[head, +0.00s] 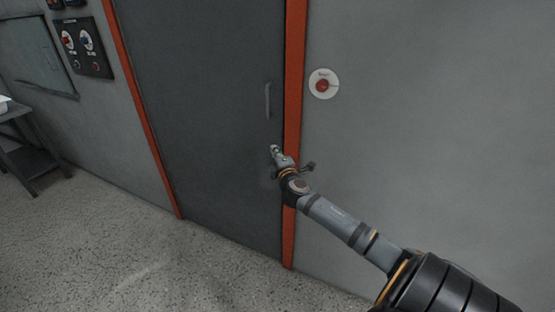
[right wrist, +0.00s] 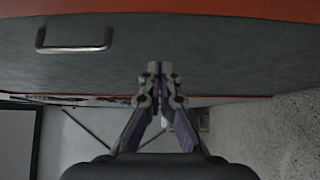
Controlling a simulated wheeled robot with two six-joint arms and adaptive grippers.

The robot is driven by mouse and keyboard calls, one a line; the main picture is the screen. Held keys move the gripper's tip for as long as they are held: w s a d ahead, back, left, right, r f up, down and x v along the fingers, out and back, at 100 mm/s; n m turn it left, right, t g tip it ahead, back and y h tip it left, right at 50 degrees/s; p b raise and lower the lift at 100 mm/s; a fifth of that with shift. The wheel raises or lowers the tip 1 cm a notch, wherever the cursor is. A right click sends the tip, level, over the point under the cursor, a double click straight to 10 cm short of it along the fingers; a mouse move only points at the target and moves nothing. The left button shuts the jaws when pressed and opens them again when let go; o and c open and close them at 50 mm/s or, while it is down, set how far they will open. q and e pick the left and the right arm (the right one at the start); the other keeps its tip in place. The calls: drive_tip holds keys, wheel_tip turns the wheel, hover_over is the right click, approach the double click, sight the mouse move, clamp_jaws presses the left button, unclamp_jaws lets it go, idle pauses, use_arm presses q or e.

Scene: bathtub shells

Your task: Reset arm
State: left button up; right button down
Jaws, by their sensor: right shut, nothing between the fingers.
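My right arm reaches in from the lower right of the head view. Its gripper (head: 275,150) is in front of a dark grey door (head: 205,100), below and close to the right of the door's handle (head: 267,101). In the right wrist view the gripper's fingers (right wrist: 153,70) are together, with nothing between them. The handle (right wrist: 74,39) also shows there at the upper left, apart from the fingers. I cannot tell whether the fingertips touch the door. My left gripper is not in view.
An orange frame (head: 294,100) edges the door. A round plate with a red button (head: 322,85) is on the grey wall to the right. A control panel (head: 84,47) hangs on the left wall, and a dark table (head: 30,150) stands at the far left. The speckled floor (head: 100,240) is clear.

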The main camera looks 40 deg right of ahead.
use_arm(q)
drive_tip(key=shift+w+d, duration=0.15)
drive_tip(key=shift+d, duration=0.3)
use_arm(e)
drive_tip(key=v, duration=0.4)
drive_tip(key=shift+w+a+r, duration=0.1)
drive_tip(key=shift+a+r, duration=0.05)
drive_tip(key=shift+r, duration=0.05)
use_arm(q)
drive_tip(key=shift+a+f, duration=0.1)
use_arm(e)
drive_tip(key=shift+a, duration=0.1)
